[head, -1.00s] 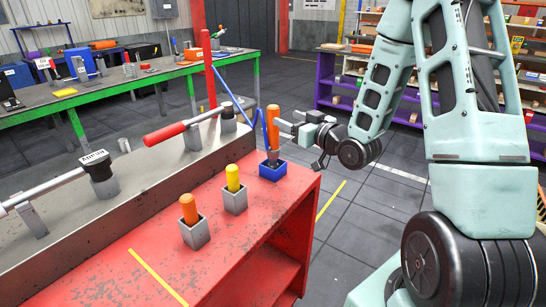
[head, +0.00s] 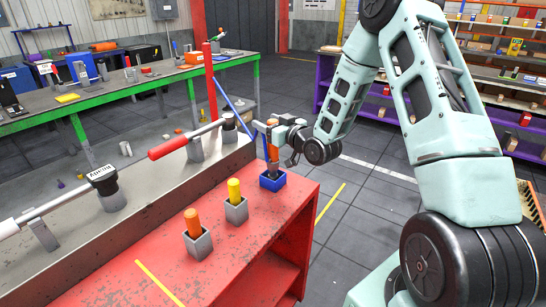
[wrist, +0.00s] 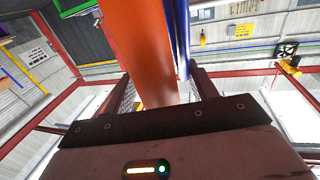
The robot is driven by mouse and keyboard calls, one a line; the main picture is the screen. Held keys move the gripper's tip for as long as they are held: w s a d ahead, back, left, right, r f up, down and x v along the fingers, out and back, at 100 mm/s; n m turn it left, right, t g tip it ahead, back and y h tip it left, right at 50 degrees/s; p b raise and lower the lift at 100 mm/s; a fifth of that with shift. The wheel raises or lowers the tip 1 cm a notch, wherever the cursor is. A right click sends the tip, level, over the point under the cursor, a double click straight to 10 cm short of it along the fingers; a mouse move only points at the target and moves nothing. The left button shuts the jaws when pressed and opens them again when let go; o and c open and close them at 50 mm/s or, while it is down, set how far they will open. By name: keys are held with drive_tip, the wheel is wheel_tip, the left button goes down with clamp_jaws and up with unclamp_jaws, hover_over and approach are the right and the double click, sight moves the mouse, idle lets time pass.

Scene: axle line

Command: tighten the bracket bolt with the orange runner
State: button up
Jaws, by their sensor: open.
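An orange-handled tool (head: 273,153) stands upright in a blue holder (head: 272,182) at the far right corner of the red bench. My gripper (head: 272,138) is at its handle, coming from the right. In the wrist view the orange handle (wrist: 148,45) stands between the two open jaws (wrist: 160,95); I cannot tell whether either jaw touches it. A second orange-handled tool (head: 193,222) stands in a grey holder (head: 198,243) nearer the front. I cannot single out the bracket bolt in these views.
A yellow-handled tool (head: 234,190) stands in a grey holder between the two orange ones. Left of them is a grey raised line (head: 150,210) with long-handled tools, one with a red grip (head: 168,150). A blue strut (head: 232,102) and a red post (head: 209,85) rise behind my gripper.

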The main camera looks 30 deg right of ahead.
clamp_jaws()
idle(1.2)
